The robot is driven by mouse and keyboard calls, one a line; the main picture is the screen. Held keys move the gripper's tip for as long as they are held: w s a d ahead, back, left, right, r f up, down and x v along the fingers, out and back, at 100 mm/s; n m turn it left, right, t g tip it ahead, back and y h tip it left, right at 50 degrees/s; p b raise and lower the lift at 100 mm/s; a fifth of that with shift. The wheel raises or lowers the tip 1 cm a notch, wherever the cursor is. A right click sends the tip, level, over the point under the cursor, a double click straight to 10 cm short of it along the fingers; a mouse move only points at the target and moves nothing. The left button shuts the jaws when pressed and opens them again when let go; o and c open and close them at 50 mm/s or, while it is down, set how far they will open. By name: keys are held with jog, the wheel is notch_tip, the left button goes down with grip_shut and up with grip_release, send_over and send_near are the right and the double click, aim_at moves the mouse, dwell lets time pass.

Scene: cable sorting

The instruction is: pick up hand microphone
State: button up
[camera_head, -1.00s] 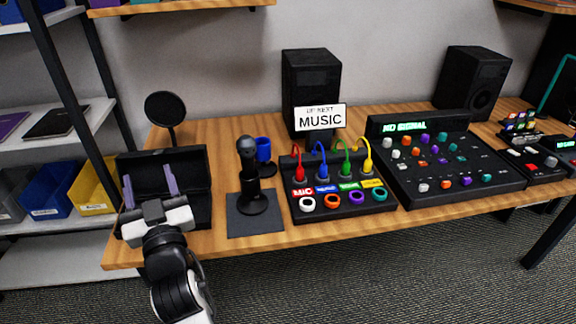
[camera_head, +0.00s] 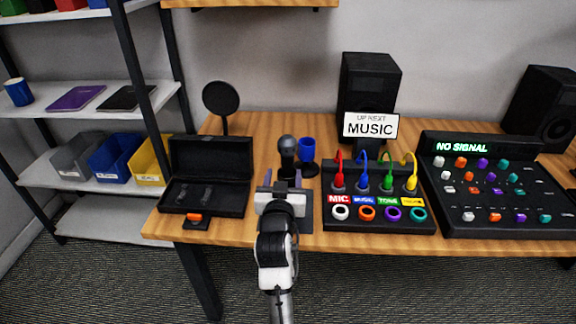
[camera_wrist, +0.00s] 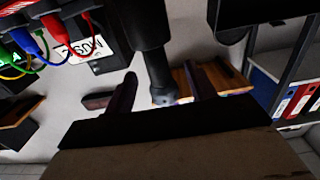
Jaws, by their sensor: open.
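The hand microphone (camera_head: 287,146) stands upright, dark with a rounded grey head, on a dark mat (camera_head: 306,218) near the table's front. My gripper (camera_head: 283,174) is open in front of it. Its two purple-grey fingers point toward the microphone, one to each side in the head view. My gripper hides the microphone's lower part and much of the mat. In the wrist view, which is upside down, a dark shaft, probably the microphone (camera_wrist: 146,25), reaches down toward the space between my open fingers (camera_wrist: 160,75). I cannot tell whether they touch it.
A cable panel (camera_head: 380,226) with several coloured plugs is to the right.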

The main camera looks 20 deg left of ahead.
aim_at(287, 170)
jog(key=shift+d+f+p+x, duration=0.1)
jog(key=shift+f+p+x, duration=0.15)
jog(key=shift+x, duration=0.7)
jog(key=shift+d+f+p+x, duration=0.1)
jog(key=shift+p+x, duration=0.2)
jog(key=shift+x, duration=0.65)
jog(key=shift+d+f+p+x, duration=0.1)
jog(key=shift+f+p+x, duration=0.15)
jog(key=shift+x, duration=0.7)
jog(key=c, duration=1)
grip_shut()
jog(key=shift+r, duration=0.15)
